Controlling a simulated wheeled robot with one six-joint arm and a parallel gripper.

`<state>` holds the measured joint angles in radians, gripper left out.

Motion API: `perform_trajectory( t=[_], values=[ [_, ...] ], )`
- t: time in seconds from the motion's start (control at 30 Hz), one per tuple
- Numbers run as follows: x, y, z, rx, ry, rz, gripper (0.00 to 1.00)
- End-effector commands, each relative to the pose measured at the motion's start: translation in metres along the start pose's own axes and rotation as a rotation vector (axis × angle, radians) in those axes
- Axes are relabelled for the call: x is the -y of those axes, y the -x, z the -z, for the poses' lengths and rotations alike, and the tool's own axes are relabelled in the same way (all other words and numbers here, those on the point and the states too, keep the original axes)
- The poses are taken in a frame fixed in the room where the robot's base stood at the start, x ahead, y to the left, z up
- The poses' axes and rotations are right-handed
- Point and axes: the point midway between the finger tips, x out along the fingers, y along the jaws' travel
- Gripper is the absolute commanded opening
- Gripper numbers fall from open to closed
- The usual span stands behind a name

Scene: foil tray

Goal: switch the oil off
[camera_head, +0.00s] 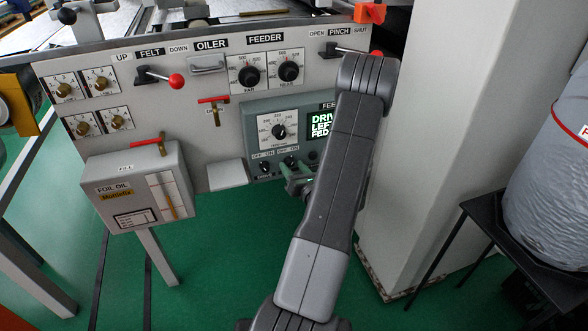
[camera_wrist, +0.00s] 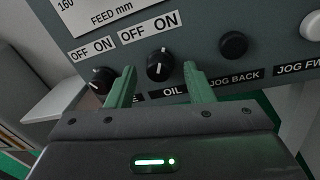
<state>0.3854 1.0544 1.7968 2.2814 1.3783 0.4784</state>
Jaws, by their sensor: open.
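The oil switch (camera_wrist: 160,64) is a black rotary knob on the grey-green panel, with an OIL label below it and OFF and ON above it. A light mark shows on its upper part; I cannot tell surely which word it points to. My gripper (camera_wrist: 159,75) is open, with one green finger on each side of the knob. I cannot tell whether either finger touches it. In the head view my gripper (camera_head: 294,178) is at the lower part of the panel, and my arm hides part of that panel.
A second black OFF/ON knob (camera_wrist: 101,80) is close left of my left finger. The black JOG BACK button (camera_wrist: 233,45) is right of my right finger. A white shelf (camera_head: 228,175) juts out to the left. A pale column (camera_head: 420,150) stands right of my arm.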

Motion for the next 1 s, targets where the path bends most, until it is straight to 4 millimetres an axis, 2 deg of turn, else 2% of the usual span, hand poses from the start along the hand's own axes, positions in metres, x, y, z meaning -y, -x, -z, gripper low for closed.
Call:
perform_trajectory(
  t=[0.07, 0.3, 0.67, 1.0],
  values=[
    [-0.0001, 0.0002, 0.0, 0.0, 0.0, 0.0, 0.47],
    [-0.0002, 0.0004, 0.0001, 0.0, 0.0, 0.0, 0.03],
    [0.0001, 0.0006, 0.0017, -0.006, 0.05, 0.001, 0.03],
    [0.0007, 0.0006, 0.0038, -0.038, 0.29, 0.008, 0.03]
  ],
)
